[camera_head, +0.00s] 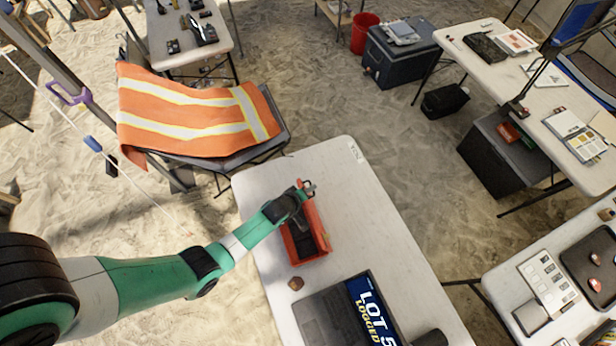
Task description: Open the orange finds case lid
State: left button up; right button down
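The orange finds case (319,238) stands on the white table in front of me. A dark area inside its orange rim shows at the near end. My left arm reaches in from the left, and my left gripper (307,187) is at the far end of the case, covering part of it. I cannot make out the lid apart from the case body, or whether the gripper touches it. The fingertips are small and blurred against orange, so their opening is unclear. My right gripper is not in view.
A small brown lump (296,283) lies on the white table (375,225) just nearer than the case. A laptop (340,315) with a "LOT" screen stands at the near edge, beside a dark cylinder (430,338). The table right of the case is clear.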

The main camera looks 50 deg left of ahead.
pick_arm(q)
jog(key=shift+r, duration=0.1)
jog(key=v, duration=1.1)
jog(key=shift+s+r, duration=0.15)
jog(key=shift+s, duration=0.1)
